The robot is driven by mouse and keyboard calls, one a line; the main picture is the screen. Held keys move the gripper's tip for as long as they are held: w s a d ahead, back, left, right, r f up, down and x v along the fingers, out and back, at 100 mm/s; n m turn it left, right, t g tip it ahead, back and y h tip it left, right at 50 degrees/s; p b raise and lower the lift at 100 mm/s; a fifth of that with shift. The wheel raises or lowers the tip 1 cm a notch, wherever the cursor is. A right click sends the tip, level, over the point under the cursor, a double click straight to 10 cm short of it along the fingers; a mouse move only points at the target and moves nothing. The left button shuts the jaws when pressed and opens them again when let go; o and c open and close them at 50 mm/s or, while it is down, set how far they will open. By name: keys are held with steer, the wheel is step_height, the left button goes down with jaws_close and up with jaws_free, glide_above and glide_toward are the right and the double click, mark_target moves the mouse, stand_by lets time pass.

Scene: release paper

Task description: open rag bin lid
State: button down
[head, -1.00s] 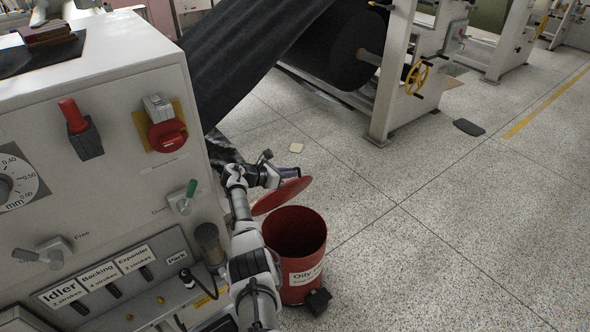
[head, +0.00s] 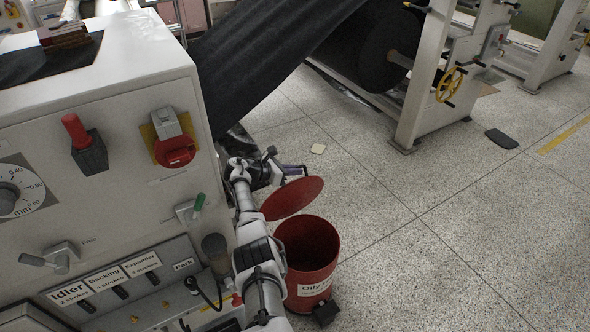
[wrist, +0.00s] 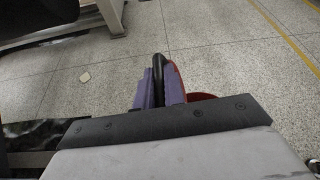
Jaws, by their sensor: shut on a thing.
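The rag bin (head: 309,252) is a red round can labelled "Oily", standing on the floor beside the machine, with its dark inside showing. Its red disc lid (head: 291,197) is raised and tilted above the mouth at the rear left. My gripper (head: 296,169) is behind the lid's upper edge. In the wrist view, the purple fingers of my gripper (wrist: 160,90) are shut on a black piece, seemingly the lid's handle (wrist: 159,68). The lid shows there as a red edge (wrist: 177,82) beside the right finger. My wrist housing hides most of the bin.
A grey machine cabinet (head: 120,150) with switches and levers stands close on the left of my arm. A black web (head: 265,60) runs to a roll behind. The speckled floor (head: 430,260) is open to the right. A black pedal (head: 325,313) sits at the bin's foot.

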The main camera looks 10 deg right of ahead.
steer(key=shift+d, duration=0.1)
steer(key=c, duration=1.5)
jaws_free()
step_height(320, 180, up, 20)
steer(key=shift+b, duration=0.3)
